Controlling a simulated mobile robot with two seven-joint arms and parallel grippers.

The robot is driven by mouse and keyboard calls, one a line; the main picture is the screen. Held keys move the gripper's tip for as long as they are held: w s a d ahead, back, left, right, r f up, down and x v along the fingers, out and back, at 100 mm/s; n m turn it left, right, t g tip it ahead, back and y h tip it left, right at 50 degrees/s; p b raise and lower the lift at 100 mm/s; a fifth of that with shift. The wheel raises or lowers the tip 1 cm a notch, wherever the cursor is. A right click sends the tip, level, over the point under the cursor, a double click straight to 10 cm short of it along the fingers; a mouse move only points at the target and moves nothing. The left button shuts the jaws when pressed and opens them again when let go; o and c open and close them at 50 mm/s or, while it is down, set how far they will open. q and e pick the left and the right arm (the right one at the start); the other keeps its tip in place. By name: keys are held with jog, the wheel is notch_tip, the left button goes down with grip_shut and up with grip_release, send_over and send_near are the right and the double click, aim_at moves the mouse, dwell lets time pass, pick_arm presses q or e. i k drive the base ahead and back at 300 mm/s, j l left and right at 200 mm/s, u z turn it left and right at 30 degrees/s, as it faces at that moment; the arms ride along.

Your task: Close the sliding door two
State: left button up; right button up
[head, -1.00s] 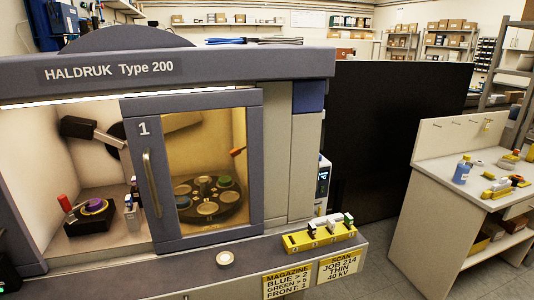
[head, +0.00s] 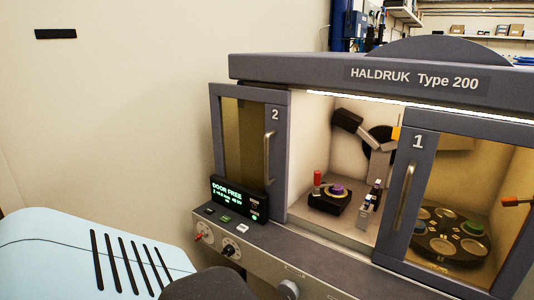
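Sliding door two (head: 249,140) is a grey-framed panel with a dark amber window, a "2" at its top right and a vertical metal handle (head: 269,157). It stands at the left end of the machine, slid left so that the middle bay is open. Door one (head: 421,190), marked "1", stands at the right with its own handle (head: 404,195) and covers the right bay. A gap lies between the two doors. Neither of my grippers is in the head view.
A display box (head: 240,198) reading "DOOR FREE" stands in front of door two's lower part, above a control panel (head: 230,246) with knobs. Inside the open bay are a black block with a purple knob (head: 337,190) and small bottles. A wall (head: 120,110) is at left.

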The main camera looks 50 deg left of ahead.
aim_at(278, 108)
jog(key=u, duration=1.9)
